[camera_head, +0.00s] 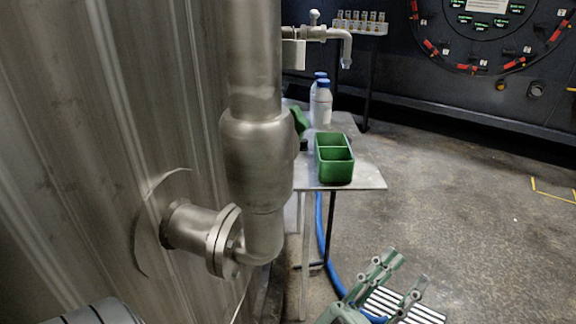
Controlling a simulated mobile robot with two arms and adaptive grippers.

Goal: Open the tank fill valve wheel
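The large metal tank (110,130) fills the left side. A thick steel pipe (254,60) runs down in front of it and bends to a flanged fitting (205,232) on the tank wall. I cannot make out a valve wheel for certain. A small green part (299,121) shows just right of the pipe, mostly hidden behind it; I cannot tell what it is.
A metal table (371,178) right of the pipe holds a green two-compartment box (334,166) and white bottles with blue caps (322,104). A tap (330,33) stands above. A blue hose (325,235) drops to a floor grate (418,312). The floor at right is clear.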

